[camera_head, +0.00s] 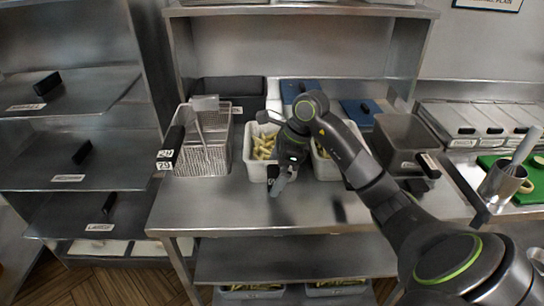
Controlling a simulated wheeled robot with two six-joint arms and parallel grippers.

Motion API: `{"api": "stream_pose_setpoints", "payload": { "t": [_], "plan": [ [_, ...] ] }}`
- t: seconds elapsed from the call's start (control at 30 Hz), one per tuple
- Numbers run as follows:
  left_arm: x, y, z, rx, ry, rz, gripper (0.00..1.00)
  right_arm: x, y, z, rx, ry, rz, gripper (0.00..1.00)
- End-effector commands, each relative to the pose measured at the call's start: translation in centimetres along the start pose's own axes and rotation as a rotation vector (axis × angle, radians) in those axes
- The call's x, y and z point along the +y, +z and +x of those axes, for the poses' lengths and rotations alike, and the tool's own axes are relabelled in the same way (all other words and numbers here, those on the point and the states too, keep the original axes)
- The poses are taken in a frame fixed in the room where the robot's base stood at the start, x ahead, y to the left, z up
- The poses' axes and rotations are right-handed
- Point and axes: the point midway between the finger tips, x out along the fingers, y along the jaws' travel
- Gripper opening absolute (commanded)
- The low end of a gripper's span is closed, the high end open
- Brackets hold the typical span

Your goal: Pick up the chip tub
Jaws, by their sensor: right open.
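A white chip tub (254,171) filled with pale chips stands on the steel counter, right of the fryer basket. A second white chip tub (327,170) stands to its right, partly hidden behind my right arm. My right gripper (277,187) points down in front of the first tub's right front corner and overlaps it in the picture. It is open, with nothing seen between its fingers. I cannot tell whether it touches the tub. My left gripper is not in view.
A wire fryer basket (203,158) stands left of the tubs. A steel container (400,140) with a dark handle is to the right. More chip tubs (250,294) sit on the low shelf. The counter's front strip (225,210) is clear.

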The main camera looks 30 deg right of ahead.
Motion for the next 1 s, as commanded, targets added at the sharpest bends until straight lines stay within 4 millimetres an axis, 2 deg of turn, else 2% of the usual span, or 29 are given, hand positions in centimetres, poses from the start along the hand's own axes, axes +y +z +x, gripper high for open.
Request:
{"api": "stream_pose_setpoints", "payload": {
  "t": [0.17, 0.6, 0.87, 1.0],
  "plan": [
    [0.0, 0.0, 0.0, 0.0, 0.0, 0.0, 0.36, 0.0, 0.0, 0.0, 0.0, -0.001, 0.0, 1.0],
    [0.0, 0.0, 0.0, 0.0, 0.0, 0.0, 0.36, 0.0, 0.0, 0.0, 0.0, -0.001, 0.0, 0.45],
    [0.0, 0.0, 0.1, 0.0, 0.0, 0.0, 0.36, -0.1, 0.2, -0.3, -0.001, -0.003, -0.002, 0.44],
    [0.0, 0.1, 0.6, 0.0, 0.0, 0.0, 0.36, -0.1, 0.8, -1.8, -0.003, -0.007, -0.004, 0.44]
  ]
}}
